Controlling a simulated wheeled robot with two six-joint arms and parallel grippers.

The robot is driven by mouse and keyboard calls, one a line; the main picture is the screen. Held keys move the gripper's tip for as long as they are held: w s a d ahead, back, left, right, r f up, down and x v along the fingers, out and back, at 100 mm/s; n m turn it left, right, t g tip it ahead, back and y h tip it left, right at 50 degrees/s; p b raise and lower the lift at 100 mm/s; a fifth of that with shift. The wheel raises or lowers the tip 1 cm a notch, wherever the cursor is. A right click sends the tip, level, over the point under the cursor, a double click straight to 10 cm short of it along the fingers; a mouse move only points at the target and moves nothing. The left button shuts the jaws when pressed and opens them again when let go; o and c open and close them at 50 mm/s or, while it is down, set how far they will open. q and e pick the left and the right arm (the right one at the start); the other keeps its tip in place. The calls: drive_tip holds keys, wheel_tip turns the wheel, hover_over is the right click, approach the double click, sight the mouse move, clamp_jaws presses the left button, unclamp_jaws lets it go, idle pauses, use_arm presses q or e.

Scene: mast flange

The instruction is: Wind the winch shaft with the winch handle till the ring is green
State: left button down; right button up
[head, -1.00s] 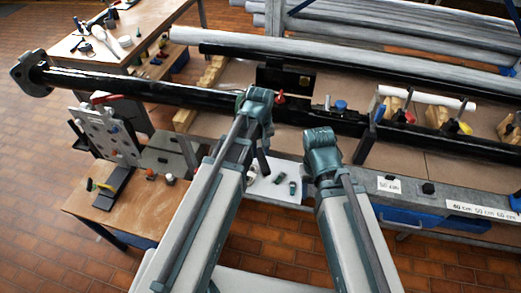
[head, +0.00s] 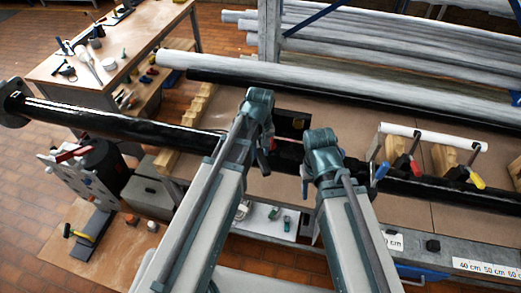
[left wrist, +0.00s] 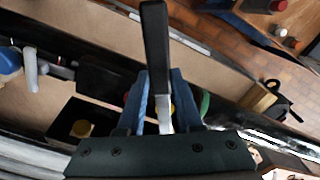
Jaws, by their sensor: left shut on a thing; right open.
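My left gripper (left wrist: 160,105) is shut on a handle with a black grip (left wrist: 155,45) and a silver metal part (left wrist: 164,112). The metal part lies between its blue fingers, and the grip sticks out beyond them. A black box with a yellow disc (left wrist: 80,128) is beside the gripper; the box also shows in the head view (head: 290,118), partly behind my left arm. In the head view my left gripper (head: 264,165) is mostly hidden by its arm. My right gripper (head: 305,190) hangs below its arm, open and small in view. I cannot make out the ring or its colour.
A long black pipe (head: 110,122) runs across the bench, passing behind both arms. A wooden tool table (head: 120,50) stands at back left. Red-brick floor (head: 30,190) is free at left.

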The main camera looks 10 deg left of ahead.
use_arm(q)
drive_tip(key=shift+w, duration=0.15)
drive_tip(key=shift+r, duration=0.1)
drive_tip(key=shift+f, duration=0.35)
drive_tip(key=shift+f+b, duration=1.8)
drive_tip(key=shift+b, duration=0.25)
drive_tip(key=shift+f+b, duration=1.05)
drive_tip(key=shift+b, duration=0.05)
drive_tip(key=shift+a, duration=0.1)
